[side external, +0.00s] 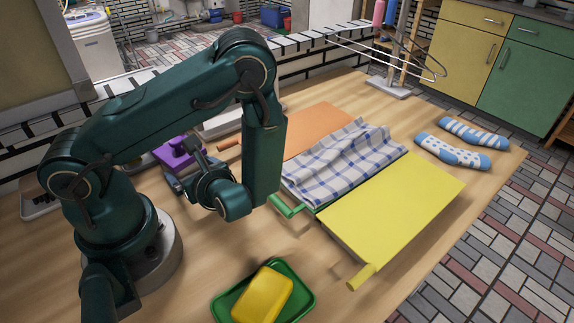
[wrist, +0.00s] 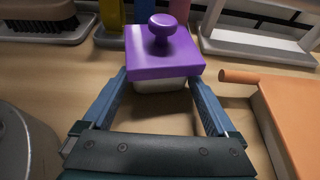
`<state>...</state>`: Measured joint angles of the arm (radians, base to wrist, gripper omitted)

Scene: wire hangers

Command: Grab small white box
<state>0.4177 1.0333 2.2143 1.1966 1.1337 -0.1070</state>
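A small white box (wrist: 160,85) with a purple knobbed lid (wrist: 165,58) stands on the wooden table, ahead of my gripper in the wrist view. Only a strip of the white body shows under the lid. In the side view the purple lid (side external: 176,150) shows partly behind my gripper, and the white body is hard to make out. My gripper (wrist: 158,84) is open, with one blue finger on each side of the box's near part. I cannot tell whether either finger touches it. In the side view my gripper (side external: 184,168) is low, near the table.
An orange board (wrist: 288,110) with a handle lies right of the box. A white stand (wrist: 258,44) is behind right, a brush (wrist: 38,12) behind left. A checked cloth (side external: 345,165), yellow board (side external: 395,205), green dish (side external: 301,298) and socks (side external: 452,152) lie elsewhere.

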